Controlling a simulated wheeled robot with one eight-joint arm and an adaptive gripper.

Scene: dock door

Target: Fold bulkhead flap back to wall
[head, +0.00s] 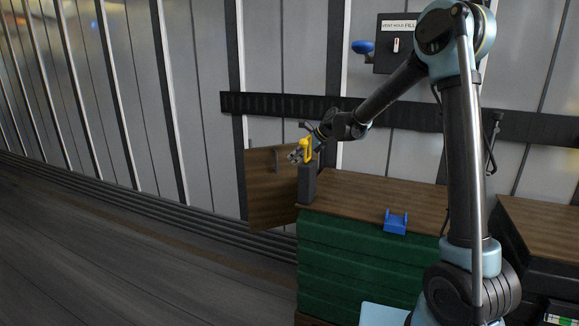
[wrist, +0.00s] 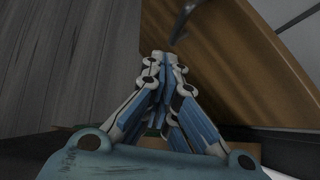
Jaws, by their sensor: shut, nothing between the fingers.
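The bulkhead flap (head: 268,205) is a brown wooden panel at the far left end of the bench, standing out at an angle from the wall. A small dark handle (head: 277,158) shows near its top. In the wrist view the flap's brown face (wrist: 255,75) fills the right side, and a dark curved piece (wrist: 182,18), apparently the handle, lies just beyond my fingertips. My gripper (head: 292,156) is shut and empty beside the flap's upper right part; it also shows in the wrist view (wrist: 166,58). I cannot tell whether it touches the flap.
A dark post (head: 307,187) stands at the bench's left end, with a yellow piece (head: 306,149) above it, close to my gripper. A blue bracket (head: 396,222) sits on the wooden bench top (head: 365,198). Green panelling (head: 350,262) fronts the bench. The floor (head: 120,255) at left is clear.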

